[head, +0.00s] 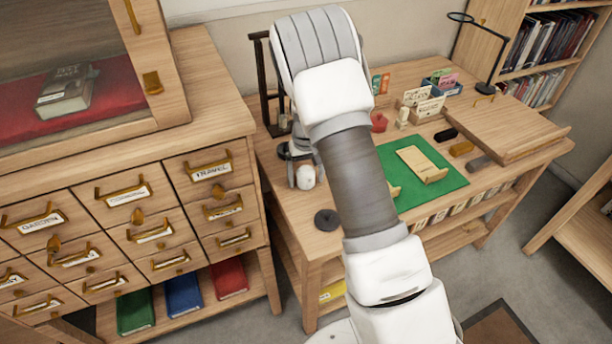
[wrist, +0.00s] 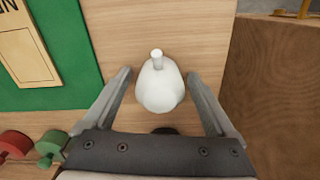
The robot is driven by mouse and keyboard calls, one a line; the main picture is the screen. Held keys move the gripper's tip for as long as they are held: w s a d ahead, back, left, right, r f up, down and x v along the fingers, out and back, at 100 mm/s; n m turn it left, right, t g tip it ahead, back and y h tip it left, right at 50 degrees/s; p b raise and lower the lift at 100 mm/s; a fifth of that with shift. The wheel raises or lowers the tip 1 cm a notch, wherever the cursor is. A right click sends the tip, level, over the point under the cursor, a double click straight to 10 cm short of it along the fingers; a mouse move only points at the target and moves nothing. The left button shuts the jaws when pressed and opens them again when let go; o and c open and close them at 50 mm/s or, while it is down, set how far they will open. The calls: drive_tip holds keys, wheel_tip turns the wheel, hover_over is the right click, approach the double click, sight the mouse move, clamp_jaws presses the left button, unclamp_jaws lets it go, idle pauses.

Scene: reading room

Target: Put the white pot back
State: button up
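The white pot (wrist: 160,88) is a small rounded vessel with a short narrow neck. In the wrist view it lies between the two spread fingers of my gripper (wrist: 160,76), with a gap on both sides. My gripper is open and holds nothing. In the head view a white rounded shape that looks like the pot (head: 305,178) is on the desk's left part, just below my gripper (head: 298,160). My forearm hides part of the gripper there, and its fingers are hard to make out.
A green mat (head: 452,184) with a wooden holder lies right of my arm. A black disc (head: 327,220) lies near the desk's front left. The drawer cabinet (head: 140,210) stands close on the left. Red (wrist: 14,145) and green (wrist: 50,145) knobs show at the wrist view's lower left.

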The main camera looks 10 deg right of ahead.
wheel_tip(320, 180, up, 12)
drive_tip(key=shift+r+p, duration=0.15)
drive_tip(key=shift+p, duration=0.75)
wheel_tip(320, 180, up, 8)
drive_tip(key=t, duration=0.1)
hover_over(306, 169)
drive_tip(key=s, duration=0.4)
drive_tip(key=s+r+t+y, duration=0.1)
drive_tip(key=s+r+t, duration=0.1)
drive_tip(key=s+r, duration=0.7)
drive_tip(key=s+r+t+h, duration=0.1)
drive_tip(key=s+r+t, duration=0.1)
drive_tip(key=s, duration=1.5)
drive_tip(key=shift+s+r+t, duration=0.15)
drive_tip(key=shift+r+t, duration=0.15)
drive_tip(key=shift+r, duration=0.05)
